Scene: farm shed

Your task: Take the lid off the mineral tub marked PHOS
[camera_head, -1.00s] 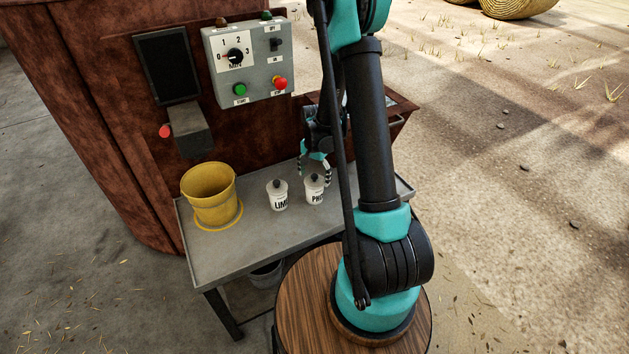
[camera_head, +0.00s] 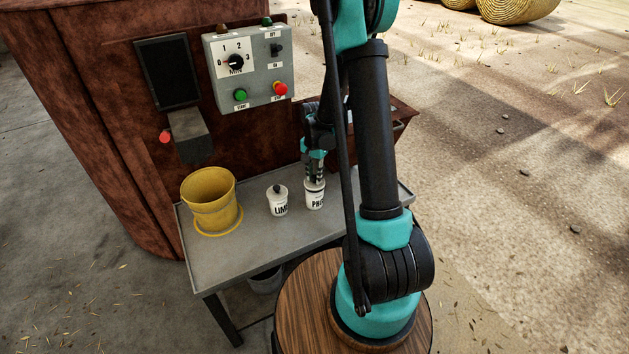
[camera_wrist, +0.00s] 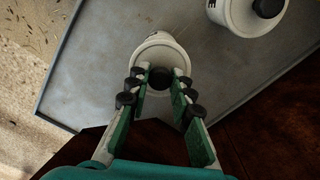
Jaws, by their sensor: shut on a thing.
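The white tub marked PHOS (camera_head: 315,201) stands upright on the grey metal table, its label partly cut off by my arm. My gripper (camera_head: 315,181) points down at its top and is shut on the dark knob of its lid. In the wrist view, the black knob (camera_wrist: 159,78) sits between the fingers of my gripper (camera_wrist: 160,86), with the white lid (camera_wrist: 158,48) around it. The lid appears to be on the tub; any gap under it is too small to tell.
A white tub marked LIME (camera_head: 278,204) with a dark knob stands just left of PHOS. A yellow bucket (camera_head: 211,200) stands further left on the table (camera_head: 250,250). Behind is a control box (camera_head: 247,68) with a dial and buttons. The table's front is bare.

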